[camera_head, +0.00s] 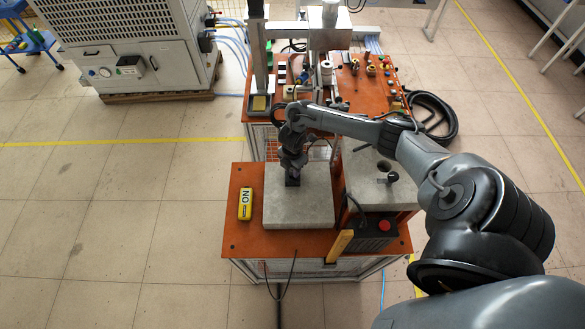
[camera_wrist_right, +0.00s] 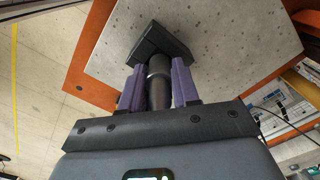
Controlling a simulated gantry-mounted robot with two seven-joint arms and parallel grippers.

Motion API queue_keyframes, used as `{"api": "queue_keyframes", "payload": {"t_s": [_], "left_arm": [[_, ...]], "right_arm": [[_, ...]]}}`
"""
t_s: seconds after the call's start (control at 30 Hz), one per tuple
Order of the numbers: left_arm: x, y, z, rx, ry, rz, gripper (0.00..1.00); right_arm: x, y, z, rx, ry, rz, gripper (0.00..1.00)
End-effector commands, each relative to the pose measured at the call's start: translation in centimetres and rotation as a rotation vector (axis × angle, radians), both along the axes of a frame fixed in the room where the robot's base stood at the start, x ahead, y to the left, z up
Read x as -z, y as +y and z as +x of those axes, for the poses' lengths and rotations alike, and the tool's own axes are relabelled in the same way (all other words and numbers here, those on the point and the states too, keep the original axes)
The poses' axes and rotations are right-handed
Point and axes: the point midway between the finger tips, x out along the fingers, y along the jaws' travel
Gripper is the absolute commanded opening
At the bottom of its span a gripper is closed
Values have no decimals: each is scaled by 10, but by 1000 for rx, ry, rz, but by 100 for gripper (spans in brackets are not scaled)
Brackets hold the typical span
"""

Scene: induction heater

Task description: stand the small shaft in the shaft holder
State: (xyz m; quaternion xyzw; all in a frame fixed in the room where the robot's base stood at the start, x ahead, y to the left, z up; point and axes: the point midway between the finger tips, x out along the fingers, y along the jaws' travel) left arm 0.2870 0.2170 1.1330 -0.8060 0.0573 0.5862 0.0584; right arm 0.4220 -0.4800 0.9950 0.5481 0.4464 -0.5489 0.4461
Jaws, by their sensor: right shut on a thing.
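My right gripper (camera_head: 292,167) points down over the grey slab at the front of the orange table. In the right wrist view its two purple fingers (camera_wrist_right: 157,88) are shut on the small shaft (camera_wrist_right: 157,75), a dark cylinder between them. Beyond the fingertips is a black block (camera_wrist_right: 158,42) on the slab, which looks like the shaft holder. It also shows under the gripper in the head view (camera_head: 292,181). The shaft's far end meets the block in the picture; I cannot tell whether it is seated in it. My left gripper is out of view.
The grey slab (camera_head: 312,213) is otherwise clear. A yellow box (camera_head: 245,204) lies to its left, and a dark box with a red button (camera_head: 384,226) stands at its right. A second grey surface (camera_head: 367,181) has a dark knob-like part on it.

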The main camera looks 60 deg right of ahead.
Motion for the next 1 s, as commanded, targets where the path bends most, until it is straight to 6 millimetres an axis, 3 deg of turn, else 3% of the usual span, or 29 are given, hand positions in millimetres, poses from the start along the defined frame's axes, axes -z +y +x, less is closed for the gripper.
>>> {"api": "queue_keyframes", "payload": {"t_s": [0.47, 0.5, 0.67, 0.7, 1.0], "left_arm": [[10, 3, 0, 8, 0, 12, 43], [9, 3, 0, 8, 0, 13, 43], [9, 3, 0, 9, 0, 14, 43], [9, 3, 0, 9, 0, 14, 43], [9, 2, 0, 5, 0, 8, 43]], "right_arm": [[13, 0, 0, 0, -1, 0, 0], [13, 0, 1, -1, -1, 0, 32], [12, 0, 0, -1, -1, 0, 56], [12, 0, 0, -1, 0, 0, 60], [11, 0, 0, -1, 0, 0, 60]]}}
